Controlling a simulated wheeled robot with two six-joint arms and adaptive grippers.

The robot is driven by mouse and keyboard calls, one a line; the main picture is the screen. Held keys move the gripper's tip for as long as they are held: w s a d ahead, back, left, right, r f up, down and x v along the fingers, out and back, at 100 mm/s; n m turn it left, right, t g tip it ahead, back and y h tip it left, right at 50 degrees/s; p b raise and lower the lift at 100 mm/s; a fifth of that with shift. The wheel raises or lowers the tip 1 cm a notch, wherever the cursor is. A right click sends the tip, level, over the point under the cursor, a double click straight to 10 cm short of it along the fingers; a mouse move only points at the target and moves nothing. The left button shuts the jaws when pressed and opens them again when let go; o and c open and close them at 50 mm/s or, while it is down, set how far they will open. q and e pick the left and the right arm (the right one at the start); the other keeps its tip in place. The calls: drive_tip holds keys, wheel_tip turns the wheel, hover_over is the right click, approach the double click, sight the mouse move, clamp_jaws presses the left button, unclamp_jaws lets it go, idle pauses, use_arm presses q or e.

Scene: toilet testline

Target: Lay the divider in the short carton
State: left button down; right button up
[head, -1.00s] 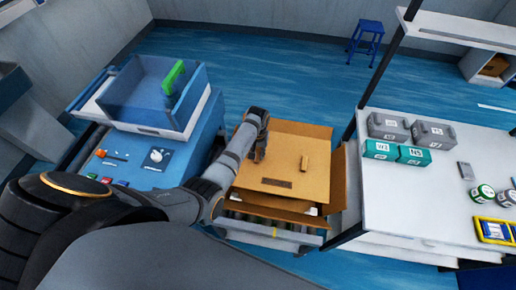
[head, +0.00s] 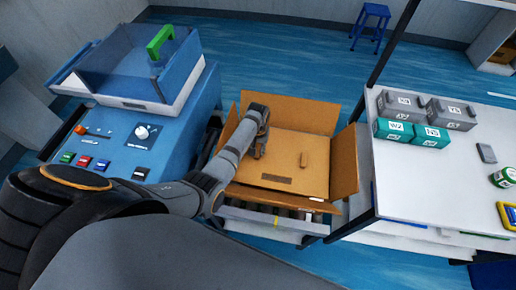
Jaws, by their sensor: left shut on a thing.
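The divider (head: 290,163) is a flat brown board with a small raised tab and a dark slot. It lies roughly level inside the open short carton (head: 345,160), within the upright flaps. How deep it sits is hard to tell. My left gripper (head: 259,153) reaches over the carton from the left and is shut on the divider near its left side; the gripped spot is partly hidden by the fingers. The carton stands on a roller conveyor (head: 270,216). My right gripper is not in view.
A blue machine (head: 140,135) with a clear-sided, green-handled cover stands close on the left. A white table (head: 410,185) stands close on the right, with grey and teal boxes (head: 412,133). A blue stool (head: 371,22) is far back.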

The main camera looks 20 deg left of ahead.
use_arm(q)
wheel_tip(320, 180, down, 5)
drive_tip(key=b, duration=0.2)
drive_tip(key=shift+w+b, duration=0.1)
drive_tip(key=shift+b, duration=0.25)
drive_tip(key=shift+f, duration=0.35)
idle(0.4)
drive_tip(key=c, duration=1.1)
unclamp_jaws()
drive_tip(key=shift+r, duration=0.3)
wheel_tip(320, 180, up, 12)
drive_tip(key=shift+f, duration=0.25)
